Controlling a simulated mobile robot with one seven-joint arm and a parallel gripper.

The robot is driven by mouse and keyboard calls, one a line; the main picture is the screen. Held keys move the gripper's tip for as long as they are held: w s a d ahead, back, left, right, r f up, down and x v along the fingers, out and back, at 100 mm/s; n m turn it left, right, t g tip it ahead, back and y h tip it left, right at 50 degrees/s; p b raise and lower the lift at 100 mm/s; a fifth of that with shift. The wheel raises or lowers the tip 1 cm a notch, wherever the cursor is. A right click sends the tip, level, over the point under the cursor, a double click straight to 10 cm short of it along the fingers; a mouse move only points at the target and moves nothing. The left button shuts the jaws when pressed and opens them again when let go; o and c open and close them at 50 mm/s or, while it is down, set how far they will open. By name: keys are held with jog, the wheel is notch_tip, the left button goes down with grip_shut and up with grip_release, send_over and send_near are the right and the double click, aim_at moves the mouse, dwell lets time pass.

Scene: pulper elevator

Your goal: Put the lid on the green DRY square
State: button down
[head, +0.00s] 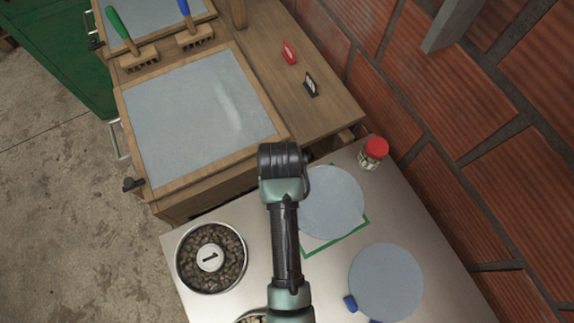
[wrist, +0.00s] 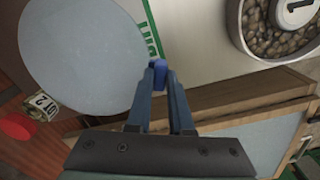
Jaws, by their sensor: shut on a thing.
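A round grey-blue lid (head: 334,203) is over the green-outlined square (head: 338,240) on the steel table, covering much of it. I cannot tell if it rests or hangs just above. In the wrist view the lid (wrist: 85,45) fills the upper left. My gripper (wrist: 158,76) is shut on a small blue tab (wrist: 158,66) at the lid's edge. The green square's edge (wrist: 138,12) and part of its lettering show beside the lid. In the head view my arm hides the gripper and the lid's left edge.
A second grey-blue disc (head: 386,283) with blue tabs lies at the lower right. A bowl of dark beans marked 1 (head: 211,258) stands left of my arm. A red-capped jar (head: 373,153) stands by the brick wall. A wooden-framed panel (head: 195,115) is behind.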

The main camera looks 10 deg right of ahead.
jog(key=shift+d+f, duration=0.1)
jog(key=shift+f, duration=2.85)
jog(key=shift+f, duration=0.1)
jog(key=c, duration=0.8)
grip_release()
